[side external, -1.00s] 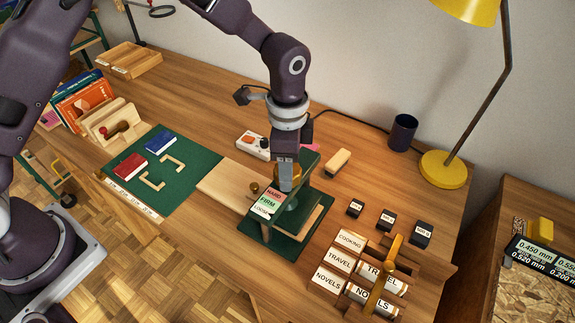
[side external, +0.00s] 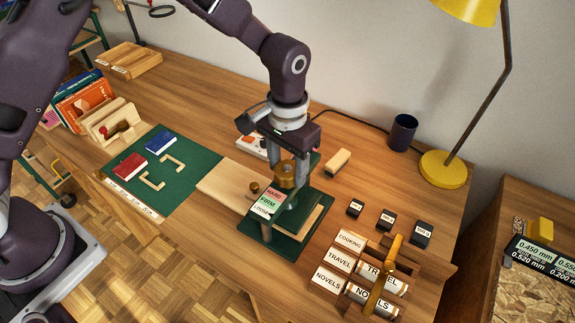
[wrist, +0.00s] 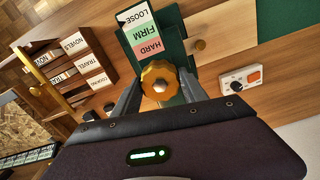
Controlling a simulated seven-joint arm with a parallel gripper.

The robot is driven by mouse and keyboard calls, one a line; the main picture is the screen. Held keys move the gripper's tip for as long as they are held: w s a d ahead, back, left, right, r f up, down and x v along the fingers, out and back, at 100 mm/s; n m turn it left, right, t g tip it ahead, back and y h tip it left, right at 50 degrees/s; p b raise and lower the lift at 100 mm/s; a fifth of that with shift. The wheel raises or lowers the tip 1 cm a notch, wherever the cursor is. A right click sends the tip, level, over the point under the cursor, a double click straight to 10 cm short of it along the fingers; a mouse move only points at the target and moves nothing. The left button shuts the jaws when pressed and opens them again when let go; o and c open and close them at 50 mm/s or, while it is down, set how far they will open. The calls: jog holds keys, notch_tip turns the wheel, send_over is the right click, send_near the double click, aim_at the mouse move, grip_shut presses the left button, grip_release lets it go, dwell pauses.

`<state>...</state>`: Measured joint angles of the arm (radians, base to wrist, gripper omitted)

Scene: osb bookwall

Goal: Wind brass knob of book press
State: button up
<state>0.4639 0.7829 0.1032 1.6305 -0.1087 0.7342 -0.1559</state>
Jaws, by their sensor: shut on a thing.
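The green book press (side external: 272,243) stands on the wooden table, with a tilted label plate (side external: 268,201) reading HARD, FIRM and LOOSE. My gripper (side external: 288,168) comes straight down over the press. Its two fingers are shut on the brass knob, one on each side, as the wrist view also shows. The press's lower parts are partly hidden behind the label plate.
A wooden board (side external: 232,184) lies left of the press, beside a green mat (side external: 190,165) with a red book and a blue book.

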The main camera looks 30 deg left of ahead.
jog(key=n, duration=0.4)
jog(key=shift+r+n, duration=0.1)
jog(key=shift+n, duration=0.2)
jog(key=n, duration=0.4)
jog(key=shift+n, duration=0.3)
jog(key=n, duration=0.4)
jog(key=shift+n, duration=2)
jog(key=o, duration=1.4)
jog(key=shift+c, duration=0.2)
